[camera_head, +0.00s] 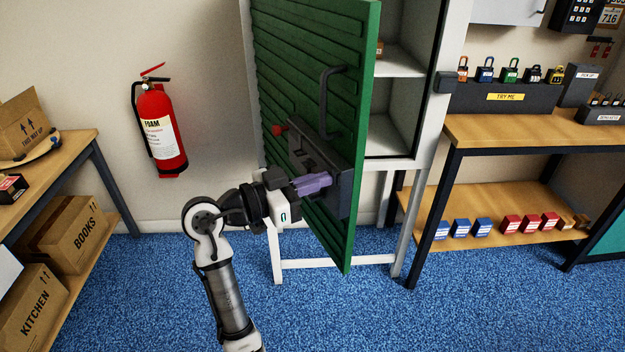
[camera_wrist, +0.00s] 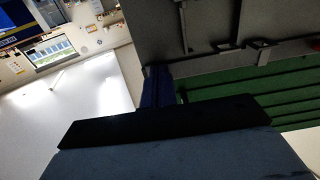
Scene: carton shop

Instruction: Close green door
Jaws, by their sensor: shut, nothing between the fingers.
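The green door (camera_head: 305,75) with horizontal ribs stands swung open, hinged on the left side of a white cabinet (camera_head: 395,105). It carries a black curved handle (camera_head: 330,100) and, below it, a dark lock box (camera_head: 325,165) with a red knob (camera_head: 279,130). My gripper (camera_head: 318,184) is shut and empty, with its purple fingers at the lock box's face; I cannot tell if they touch. In the wrist view the green door (camera_wrist: 250,100) lies at the right, beside the shut fingers (camera_wrist: 158,88). The cabinet shelves show past the door's right edge.
A fire extinguisher (camera_head: 160,125) hangs on the wall at left. A wooden bench (camera_head: 500,128) with padlocks stands right of the cabinet. A shelf with boxes (camera_head: 65,230) stands at left. Blue carpet (camera_head: 370,310) is clear in front.

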